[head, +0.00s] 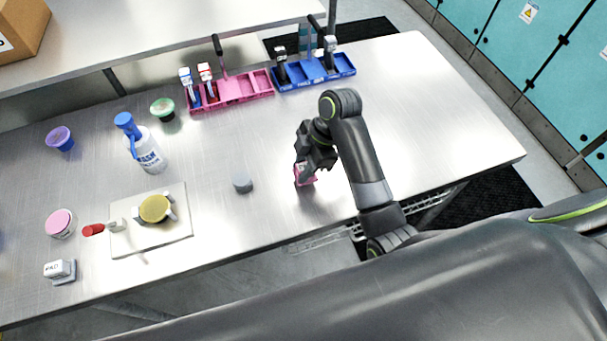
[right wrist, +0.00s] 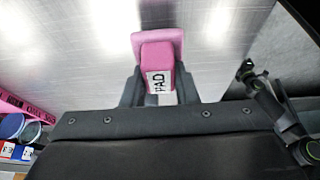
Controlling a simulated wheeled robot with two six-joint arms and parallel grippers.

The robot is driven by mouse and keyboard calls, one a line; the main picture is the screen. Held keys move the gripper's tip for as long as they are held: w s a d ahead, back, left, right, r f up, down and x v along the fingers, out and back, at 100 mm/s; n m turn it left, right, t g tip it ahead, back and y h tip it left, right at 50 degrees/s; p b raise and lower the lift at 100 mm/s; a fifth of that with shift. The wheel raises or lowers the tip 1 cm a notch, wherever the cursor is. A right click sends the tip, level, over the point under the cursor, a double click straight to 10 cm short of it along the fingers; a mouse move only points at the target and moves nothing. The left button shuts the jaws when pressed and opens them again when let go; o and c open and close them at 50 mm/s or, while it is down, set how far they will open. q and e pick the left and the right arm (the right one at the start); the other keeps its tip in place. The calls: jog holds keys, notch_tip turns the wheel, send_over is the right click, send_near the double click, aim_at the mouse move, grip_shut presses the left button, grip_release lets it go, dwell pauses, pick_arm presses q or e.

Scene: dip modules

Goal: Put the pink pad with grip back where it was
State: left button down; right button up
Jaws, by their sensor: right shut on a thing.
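The pink pad with grip (right wrist: 158,58) has a wider pink slab at its far end and a white label reading "PAD". My right gripper (right wrist: 160,92) is shut on its block-like part, with a dark finger on each side. In the head view the pink pad (head: 306,175) shows below my right gripper (head: 303,168), low over the right half of the steel table. I cannot tell if the pad touches the table. My left gripper is not in view.
A pink tray (head: 243,88) and a blue tray (head: 318,76) with tools stand at the back. The table's right part is clear.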

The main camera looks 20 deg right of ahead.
jog(key=shift+f, duration=1.1)
jog(key=shift+f, duration=0.1)
jog(key=o, duration=0.9)
jog(key=shift+w+d+r, duration=0.1)
jog(key=shift+r, duration=0.25)
jog(key=v, duration=0.3)
jog(key=shift+r, duration=0.1)
jog(key=p+v, duration=0.6)
jog(key=v, duration=0.2)
jog(key=shift+r+p, duration=0.2)
jog(key=shift+p, duration=0.2)
